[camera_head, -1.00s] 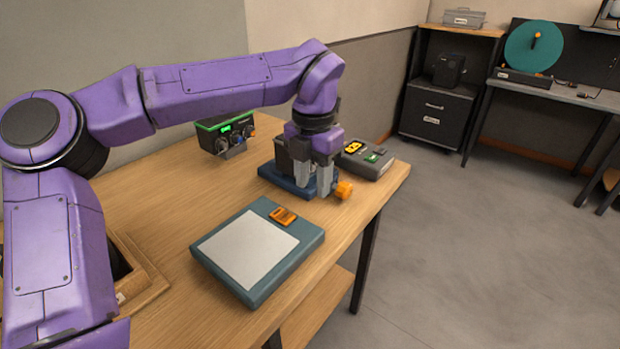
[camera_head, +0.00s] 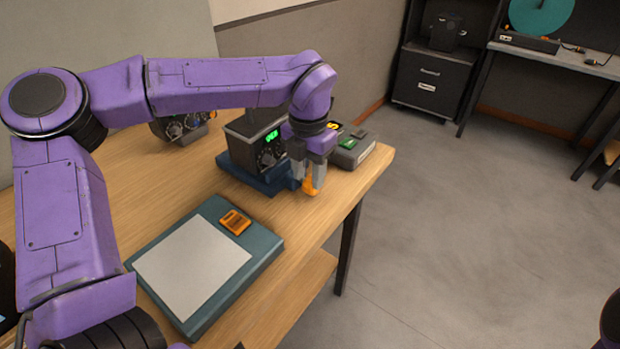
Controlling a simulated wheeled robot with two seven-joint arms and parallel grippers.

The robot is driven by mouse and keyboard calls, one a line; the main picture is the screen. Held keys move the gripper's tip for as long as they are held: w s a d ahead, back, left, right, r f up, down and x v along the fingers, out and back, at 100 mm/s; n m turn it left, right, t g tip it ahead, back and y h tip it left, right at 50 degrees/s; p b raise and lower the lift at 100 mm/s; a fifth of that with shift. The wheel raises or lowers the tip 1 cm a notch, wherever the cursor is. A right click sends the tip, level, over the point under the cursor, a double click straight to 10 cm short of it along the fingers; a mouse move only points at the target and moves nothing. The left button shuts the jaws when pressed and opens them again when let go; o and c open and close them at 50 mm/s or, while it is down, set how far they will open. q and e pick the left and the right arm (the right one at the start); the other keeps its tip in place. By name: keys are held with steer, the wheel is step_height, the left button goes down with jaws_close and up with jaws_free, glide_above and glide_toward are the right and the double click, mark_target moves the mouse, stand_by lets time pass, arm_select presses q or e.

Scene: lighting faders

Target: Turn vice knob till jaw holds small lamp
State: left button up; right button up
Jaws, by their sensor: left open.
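A dark box with knobs and a small green display (camera_head: 255,145) stands on a blue base (camera_head: 233,174) near the right edge of the table; this looks like the vice. An orange knob (camera_head: 309,187) sticks out at the right end of the base. My left gripper (camera_head: 308,183) points down over the knob, with its grey fingers apart and the knob between them. I cannot tell if the fingers touch it. The jaw and the small lamp cannot be made out; my gripper and wrist cover part of that area. My right gripper is not in view.
A blue-grey pad with a pale top (camera_head: 243,289) and an orange device (camera_head: 235,221) lies in front. A grey box with a green button (camera_head: 357,152) is close to the right of my gripper. Another dark box with knobs (camera_head: 180,128) is behind my arm.

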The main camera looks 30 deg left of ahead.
arm_select(q)
steer(key=shift+w+f, duration=0.1)
steer(key=shift+f, duration=0.65)
steer(key=shift+d+f, duration=0.1)
steer(key=shift+f, duration=0.2)
jaws_close()
steer(key=shift+r+p, duration=0.15)
steer(key=shift+p, duration=0.2)
steer(key=g+p, duration=0.2)
steer(key=p, duration=0.2)
steer(key=g+p, duration=0.2)
steer(key=p, duration=0.2)
steer(key=w+g+p, duration=0.1)
steer(key=p, duration=0.4)
steer(key=shift+w+d+r+g+y, duration=0.15)
steer(key=shift+r+g+y, duration=0.1)
steer(key=shift+g+y, duration=0.15)
steer(key=shift+w+f+g+p, duration=0.2)
steer(key=shift+f+g+p, duration=0.1)
steer(key=shift+g+p, duration=0.7)
